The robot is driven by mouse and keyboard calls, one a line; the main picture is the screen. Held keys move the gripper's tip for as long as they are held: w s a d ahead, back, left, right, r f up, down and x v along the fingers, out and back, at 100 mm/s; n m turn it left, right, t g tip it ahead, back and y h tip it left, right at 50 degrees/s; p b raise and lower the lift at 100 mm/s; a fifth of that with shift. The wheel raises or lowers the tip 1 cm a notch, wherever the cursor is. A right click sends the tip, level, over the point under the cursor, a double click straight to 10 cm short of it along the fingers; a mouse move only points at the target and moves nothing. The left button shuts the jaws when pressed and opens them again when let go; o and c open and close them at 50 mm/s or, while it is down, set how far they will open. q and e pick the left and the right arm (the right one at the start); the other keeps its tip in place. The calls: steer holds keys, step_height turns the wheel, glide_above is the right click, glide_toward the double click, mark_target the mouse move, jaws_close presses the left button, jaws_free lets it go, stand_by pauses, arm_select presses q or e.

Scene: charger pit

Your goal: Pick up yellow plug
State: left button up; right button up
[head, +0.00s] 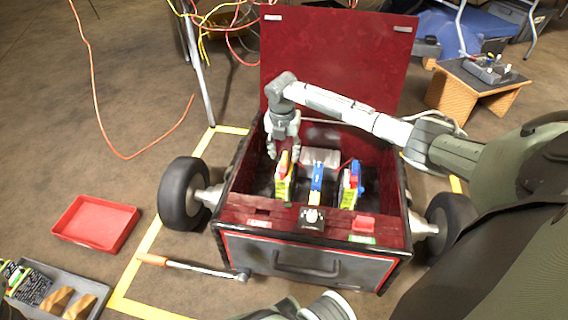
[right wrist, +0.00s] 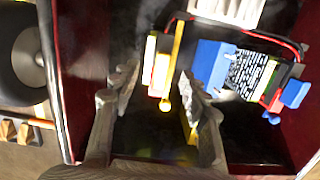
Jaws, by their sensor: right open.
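The yellow plug (head: 283,163) stands at the left of a row of plug-like parts inside the open red wheeled box (head: 250,212). In the right wrist view the yellow plug (right wrist: 175,62) shows as a narrow yellow bar with a rounded end and a white and red part beside it. My right gripper (head: 284,152) reaches down into the box at the plug. Its fingers (right wrist: 160,95) are apart, and the plug's yellow end lies between them in the picture. I cannot tell whether they touch it. My left gripper is not in view.
The box walls and raised lid (head: 340,60) surround the arm.

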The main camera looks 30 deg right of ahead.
mark_target(285, 156)
steer(key=f, duration=0.1)
steer(key=f+b, duration=0.1)
steer(key=f, duration=0.1)
steer(key=shift+w+d+f, duration=0.1)
steer(key=shift+d+f, duration=0.1)
steer(key=shift+f, duration=0.1)
jaws_close()
